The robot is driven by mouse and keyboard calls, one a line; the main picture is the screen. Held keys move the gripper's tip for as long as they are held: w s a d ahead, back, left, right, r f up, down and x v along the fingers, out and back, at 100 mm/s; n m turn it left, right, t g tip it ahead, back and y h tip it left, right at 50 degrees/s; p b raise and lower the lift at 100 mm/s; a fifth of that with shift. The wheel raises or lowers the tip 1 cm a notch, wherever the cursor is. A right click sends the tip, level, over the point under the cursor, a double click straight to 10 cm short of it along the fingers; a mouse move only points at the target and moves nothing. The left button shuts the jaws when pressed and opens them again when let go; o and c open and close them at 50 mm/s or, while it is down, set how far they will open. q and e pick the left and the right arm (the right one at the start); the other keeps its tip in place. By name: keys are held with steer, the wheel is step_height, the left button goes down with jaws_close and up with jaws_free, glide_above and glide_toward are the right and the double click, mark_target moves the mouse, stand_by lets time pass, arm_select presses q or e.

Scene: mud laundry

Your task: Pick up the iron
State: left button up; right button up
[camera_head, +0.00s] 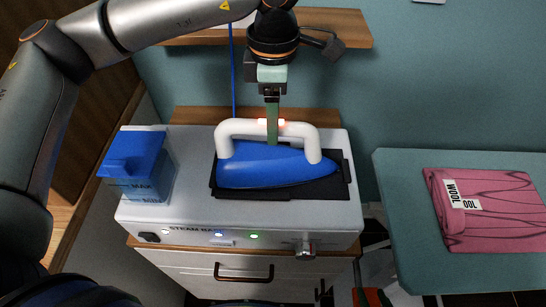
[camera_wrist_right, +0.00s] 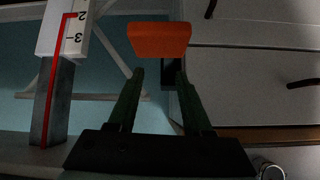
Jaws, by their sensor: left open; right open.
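The iron (camera_head: 275,166) has a blue body and a white arched handle. It lies flat on a black pad (camera_head: 335,190) on top of the white steam station, with its pointed end to the right. My left gripper (camera_head: 272,138) is open and points down at the middle of the handle. A green finger reaches down past the handle bar; the fingers are seen edge-on, so contact is unclear. My right gripper (camera_wrist_right: 160,76) is open and empty in the right wrist view, away from the iron. I cannot make it out clearly in the head view.
The steam station (camera_head: 190,215) holds a blue water tank (camera_head: 135,160) at its left. A folded pink cloth (camera_head: 490,215) lies on a teal board (camera_head: 405,225) at the right. A wooden shelf (camera_head: 345,25) is behind. An orange block (camera_wrist_right: 160,40) is just beyond my right fingers.

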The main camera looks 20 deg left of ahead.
mark_target(274, 154)
arm_select(q)
steer(key=f, duration=0.2)
steer(key=f+p, duration=0.1)
steer(key=shift+s+f, duration=0.2)
steer(key=shift+f, duration=0.75)
steer(key=shift+f+b, duration=0.2)
steer(key=shift+b, duration=0.35)
jaws_close()
stand_by(0.3)
steer(key=shift+w+r, duration=0.15)
